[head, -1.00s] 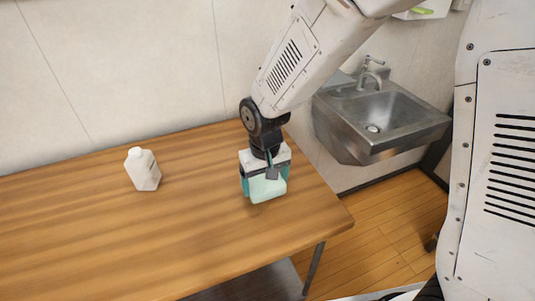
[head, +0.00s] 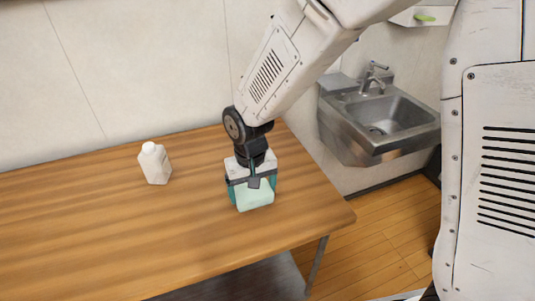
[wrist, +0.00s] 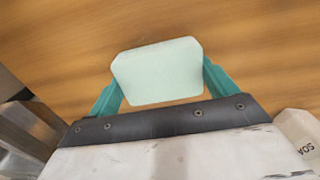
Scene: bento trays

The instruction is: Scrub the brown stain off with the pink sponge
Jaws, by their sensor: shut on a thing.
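My gripper (head: 252,188) has teal fingers and is shut on a pale mint-green sponge (head: 257,197), over the right part of the wooden table. In the wrist view the sponge (wrist: 158,72) sits squarely between the two fingers, with wood grain behind it. I cannot tell whether its underside touches the tabletop. No pink sponge shows in either view. No brown stain shows on the visible tabletop; the patch under the sponge and gripper is hidden.
A white bottle (head: 155,165) stands upright on the table (head: 90,235), left of my gripper. Its label partly shows in the wrist view (wrist: 300,135). A steel sink (head: 375,125) hangs on the wall beyond the table's right edge. The table's left and front are clear.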

